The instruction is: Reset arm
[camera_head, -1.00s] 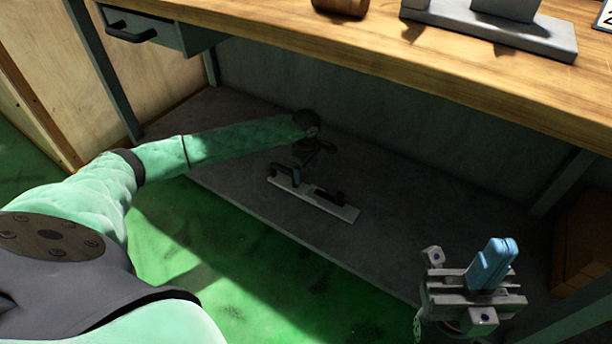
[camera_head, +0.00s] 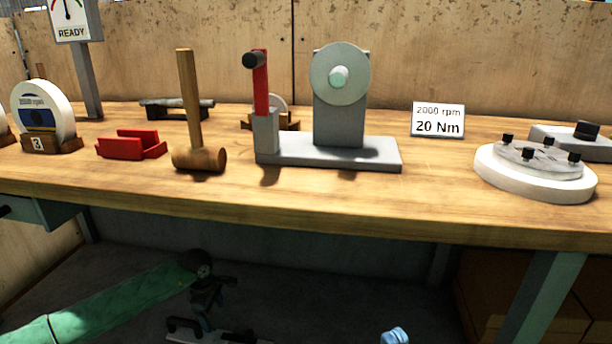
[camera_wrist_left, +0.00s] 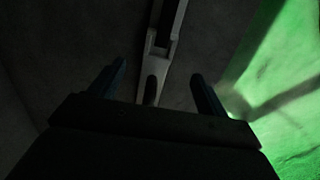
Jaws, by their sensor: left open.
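My left arm (camera_head: 110,298) reaches in from the lower left, below the bench top. My left gripper (camera_head: 203,312) is under the bench. In the left wrist view its two dark fingers (camera_wrist_left: 158,85) are spread apart with nothing gripped. A light grey slotted bar (camera_wrist_left: 163,40) lies beyond and between the fingertips. The bar (camera_head: 215,337) also shows at the bottom of the head view, mostly cut off.
The wooden bench top (camera_head: 300,205) spans the view above my left arm. On it are a mallet (camera_head: 196,155), a red cradle (camera_head: 131,145), a numbered wheel (camera_head: 43,110), a grey wheel stand (camera_head: 340,115), a sign (camera_head: 437,120) and a round flange (camera_head: 537,170). A bench leg (camera_head: 540,295) stands at right.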

